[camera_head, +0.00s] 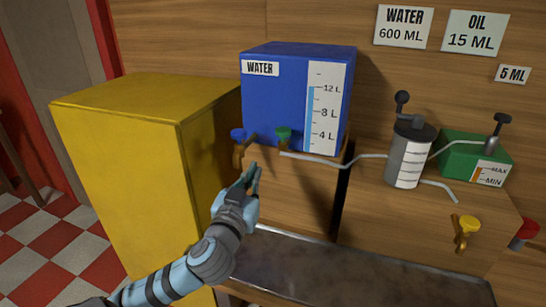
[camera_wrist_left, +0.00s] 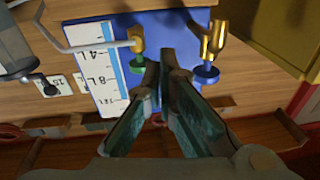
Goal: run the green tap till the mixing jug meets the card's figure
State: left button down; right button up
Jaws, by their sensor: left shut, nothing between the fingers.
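The green tap (camera_head: 283,137) is at the lower front of the blue water tank (camera_head: 270,105); its green handle also shows in the left wrist view (camera_wrist_left: 137,66). A thin pipe runs from it to a grey cylinder with a white scale, seemingly the mixing jug (camera_head: 408,148). The jug's level is too small to read. The card (camera_head: 403,26) reads "WATER 600 ML". My left gripper (camera_head: 249,176) is shut and empty, below and left of the green tap in the head view. In the left wrist view its fingertips (camera_wrist_left: 162,64) appear between the green and blue taps.
A blue tap (camera_head: 238,140) is left of the green one. A yellow cabinet (camera_head: 125,150) stands left. Oil cards, a green oil box (camera_head: 470,150), a yellow tap (camera_head: 467,228) and a red tap (camera_head: 525,232) are right. The metal counter (camera_head: 350,270) is clear.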

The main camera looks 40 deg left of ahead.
pick_arm(q)
notch_tip(320, 180, up, 9)
jog(key=d+t, duration=0.1)
jog(key=t, duration=0.2)
jog(key=shift+w+d+h, duration=0.15)
jog(key=shift+d+h, duration=0.1)
jog(key=shift+h, duration=0.05)
jog(key=shift+f, duration=0.1)
notch_tip(320, 180, up, 4)
jog(key=f+p, duration=0.1)
jog(key=p, duration=0.2)
send_over(283, 132)
jog(key=s, duration=0.3)
jog(key=f, duration=0.2)
jog(key=f+b, duration=0.1)
jog(key=f, duration=0.1)
jog(key=shift+w+a, duration=0.1)
jog(key=shift+a, duration=0.2)
